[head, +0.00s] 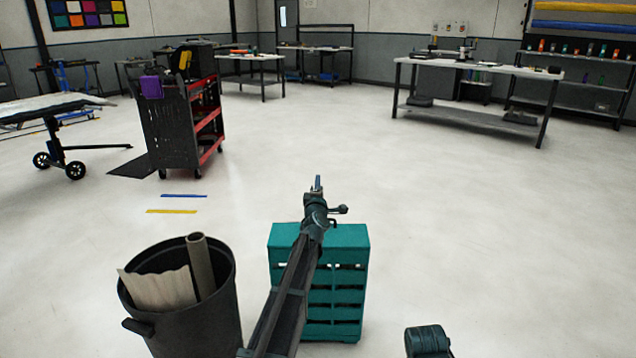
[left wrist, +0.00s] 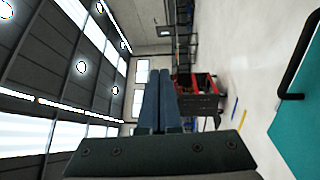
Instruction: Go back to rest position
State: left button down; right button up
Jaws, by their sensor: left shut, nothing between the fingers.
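My left gripper (head: 317,184) is stretched out forward over the teal slatted crate in the head view. Its two fingers (left wrist: 155,100) are together in the left wrist view, with nothing between them. The left wrist view is turned on its side. The teal crate (head: 347,237) stands on the floor below and around the line of my left arm, and its edge shows in the left wrist view (left wrist: 297,135). My right gripper is not seen; only a dark rounded part, perhaps of my right arm, shows at the bottom edge of the head view.
A black bin (head: 200,318) with a cardboard tube (head: 200,262) and a crumpled sheet (head: 160,288) stands left of my left arm. A black and red tool cart (head: 180,125) is farther off. Blue (head: 184,196) and yellow (head: 171,211) strips lie on the floor. Open floor lies ahead and right.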

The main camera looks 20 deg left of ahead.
pick_arm(q)
jog(key=shift+s+r+p, duration=0.2)
jog(key=shift+r+p, duration=0.2)
jog(key=shift+r, duration=0.5)
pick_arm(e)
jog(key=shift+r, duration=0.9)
